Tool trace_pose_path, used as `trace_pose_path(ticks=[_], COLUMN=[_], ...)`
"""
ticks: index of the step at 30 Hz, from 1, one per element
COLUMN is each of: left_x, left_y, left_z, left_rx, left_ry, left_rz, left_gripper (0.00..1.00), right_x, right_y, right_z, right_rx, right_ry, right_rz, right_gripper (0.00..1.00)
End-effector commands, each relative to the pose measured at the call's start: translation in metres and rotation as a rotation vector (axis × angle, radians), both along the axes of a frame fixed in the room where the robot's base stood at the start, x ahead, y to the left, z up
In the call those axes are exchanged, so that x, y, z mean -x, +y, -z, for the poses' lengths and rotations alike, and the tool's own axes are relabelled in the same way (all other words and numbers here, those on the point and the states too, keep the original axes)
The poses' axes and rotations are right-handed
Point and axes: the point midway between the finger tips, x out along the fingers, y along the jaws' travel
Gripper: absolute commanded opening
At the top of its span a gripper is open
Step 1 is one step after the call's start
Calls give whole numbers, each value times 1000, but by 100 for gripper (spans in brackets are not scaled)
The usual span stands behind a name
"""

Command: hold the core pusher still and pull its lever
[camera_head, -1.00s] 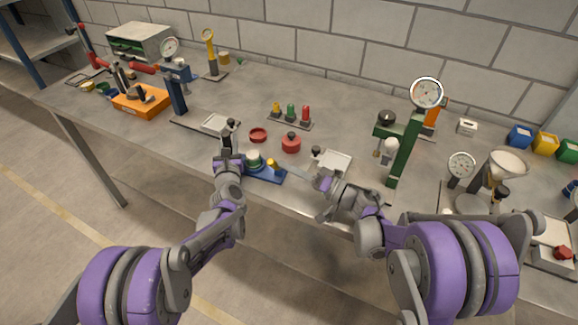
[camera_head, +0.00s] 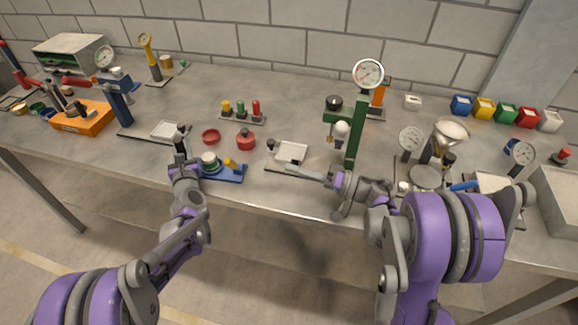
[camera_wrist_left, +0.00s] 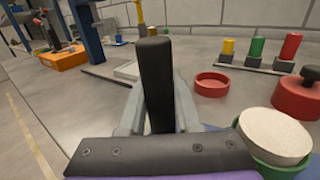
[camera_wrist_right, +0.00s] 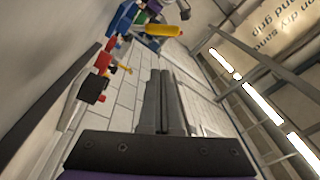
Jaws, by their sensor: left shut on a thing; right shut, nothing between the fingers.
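The core pusher (camera_head: 232,179) has a blue base near the table's front edge. It carries a green cup (camera_head: 209,165) with a pale round top and a yellow piece (camera_head: 230,162) at its right. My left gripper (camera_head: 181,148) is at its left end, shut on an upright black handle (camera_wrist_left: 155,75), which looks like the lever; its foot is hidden. The cup also shows in the left wrist view (camera_wrist_left: 276,140). My right gripper (camera_head: 272,169) is shut and empty, right of the base and apart from it. Its closed fingers show in the right wrist view (camera_wrist_right: 161,102).
A red ring (camera_head: 211,136) and a red lidded pot (camera_head: 245,140) stand behind the pusher. A white plate on a dark base (camera_head: 291,152) is beside my right gripper. A green gauge stand (camera_head: 355,135) rises behind my right arm. Floor lies below the front edge.

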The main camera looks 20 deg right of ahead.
Motion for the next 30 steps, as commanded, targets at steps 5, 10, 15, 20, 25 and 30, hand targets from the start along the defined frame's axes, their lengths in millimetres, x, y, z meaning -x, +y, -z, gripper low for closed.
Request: trace_pose_path(ticks=[5,10,15,20,25,30], left_x=[0,0,0,3,25,63], left_y=[1,0,0,0,1,2], left_z=[0,0,0,0,0,0], left_rx=[0,0,0,0,0,0], left_ry=[0,0,0,0,0,-1], left_rz=[-1,-1,-1,0,0,0], left_gripper=[39,67,67,67,67,67], right_x=[0,0,0,0,0,0], right_y=[0,0,0,0,0,0], right_z=[0,0,0,0,0,0], right_rx=[0,0,0,0,0,0], right_ry=[0,0,0,0,0,0], right_rz=[0,0,0,0,1,1], right_gripper=[0,0,0,0,0,0])
